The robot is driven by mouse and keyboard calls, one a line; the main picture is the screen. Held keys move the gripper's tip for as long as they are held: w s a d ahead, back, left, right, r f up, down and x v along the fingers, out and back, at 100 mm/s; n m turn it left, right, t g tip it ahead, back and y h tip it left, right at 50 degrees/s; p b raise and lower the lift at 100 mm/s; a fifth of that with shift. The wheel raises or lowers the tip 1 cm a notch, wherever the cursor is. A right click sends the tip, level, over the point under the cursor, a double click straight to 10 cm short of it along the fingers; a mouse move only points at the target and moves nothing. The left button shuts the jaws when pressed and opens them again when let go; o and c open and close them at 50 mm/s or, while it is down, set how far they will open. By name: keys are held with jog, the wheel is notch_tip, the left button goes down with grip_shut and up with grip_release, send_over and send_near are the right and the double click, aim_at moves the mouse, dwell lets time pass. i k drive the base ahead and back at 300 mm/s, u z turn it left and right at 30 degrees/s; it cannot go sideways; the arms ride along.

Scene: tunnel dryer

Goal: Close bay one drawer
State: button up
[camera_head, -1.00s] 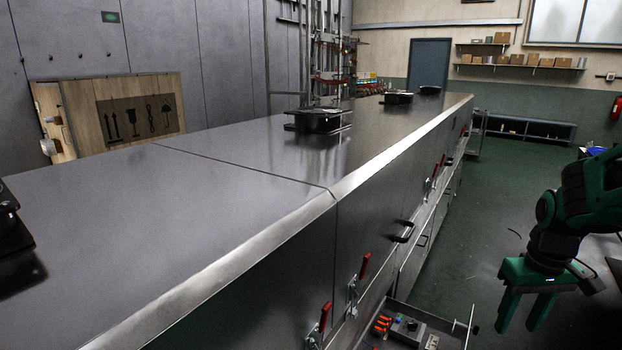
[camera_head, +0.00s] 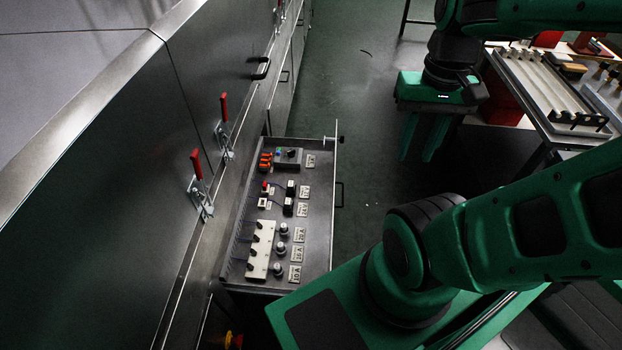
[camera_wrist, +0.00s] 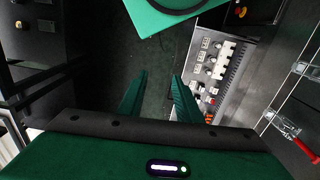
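The open drawer (camera_head: 325,240) sticks out from the dryer's side in the head view, with switches, knobs and labelled parts inside. A dark handle (camera_head: 339,194) is on its outer front. My gripper (camera_head: 422,155) points down over the floor, to the right of the drawer's far end, apart from it. Its two green fingers are spread with nothing between them. In the wrist view my gripper (camera_wrist: 158,88) is open, and the drawer (camera_wrist: 236,78) lies to the right, partly behind one finger.
The dryer wall (camera_head: 110,190) with red toggle clamps (camera_head: 196,165) runs along the left. A workbench (camera_head: 545,100) with racks stands at the upper right. The green floor (camera_head: 340,85) between them is clear.

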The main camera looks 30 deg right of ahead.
aim_at(285, 214)
jog(key=u, duration=0.35)
jog(key=k, duration=2.05)
jog(key=z, duration=0.5)
jog(key=i, duration=1)
